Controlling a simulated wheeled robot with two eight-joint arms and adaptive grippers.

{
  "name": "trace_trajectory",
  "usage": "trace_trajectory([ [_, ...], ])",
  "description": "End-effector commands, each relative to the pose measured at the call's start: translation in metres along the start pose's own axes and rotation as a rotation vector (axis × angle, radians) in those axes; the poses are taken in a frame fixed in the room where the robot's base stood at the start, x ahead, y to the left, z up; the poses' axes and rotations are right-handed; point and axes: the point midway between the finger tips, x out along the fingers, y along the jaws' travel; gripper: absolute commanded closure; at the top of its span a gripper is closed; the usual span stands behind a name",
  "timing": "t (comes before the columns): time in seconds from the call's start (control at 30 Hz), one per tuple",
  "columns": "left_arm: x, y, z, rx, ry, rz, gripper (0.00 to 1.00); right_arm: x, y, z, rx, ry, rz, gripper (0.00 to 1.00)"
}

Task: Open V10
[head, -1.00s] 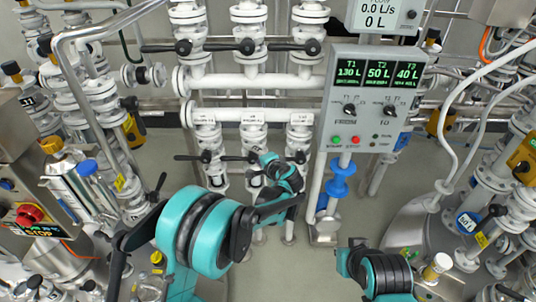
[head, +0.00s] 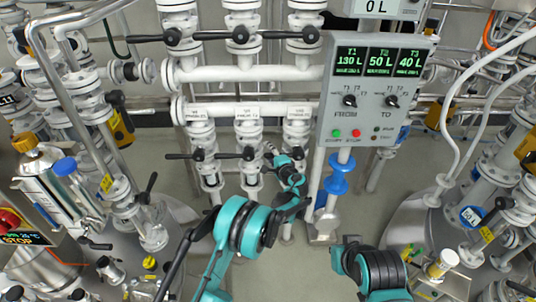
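Three lower valves with black lever handles stand in a row under small white labels. The labels are too small to read surely, so I cannot confirm which one is V10. The right valve (head: 297,135) has its lever mostly hidden behind my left gripper (head: 271,151). The middle valve (head: 249,172) and left valve (head: 199,136) have levers pointing left, about level. My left gripper is at the right valve's lever, between the middle and right valves. Whether its fingers are open or touch the lever is too small to tell. Only part of my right arm shows, at the lower right.
A control panel (head: 372,111) reads T1 130 L, T2 50 L, T3 40 L. A blue-fitted vertical pipe (head: 338,186) stands right of the valves. Upper valves with level levers (head: 241,35) sit above. Tanks and pipes crowd both sides; the floor (head: 300,262) is clear.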

Motion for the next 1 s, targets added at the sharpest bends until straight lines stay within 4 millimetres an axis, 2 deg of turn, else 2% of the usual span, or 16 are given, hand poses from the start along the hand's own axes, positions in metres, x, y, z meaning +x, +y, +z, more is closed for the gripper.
trace_trajectory([
  [0.33, 0.0055, -0.0008, 0.0, 0.0, 0.0, 0.0, 0.6, 0.0013, 0.0, 0.0008, 0.0, 0.0, 0.0, 1.0],
  [0.4, 0.0055, -0.0008, 0.0, 0.0, 0.0, 0.0, 0.79, 0.0013, 0.0, 0.0008, 0.0, 0.0, 0.0, 1.0],
  [0.5, 0.0054, -0.0008, 0.0001, 0.0, 0.0, 0.0, 1.0, 0.0013, 0.0, 0.0008, 0.0, 0.0, 0.0, 1.0],
  [1.0, 0.0061, 0.0036, -0.0003, -0.032, 0.007, 0.013, 1.0, 0.0013, 0.0, 0.0009, 0.0, 0.0, 0.0, 1.0],
])
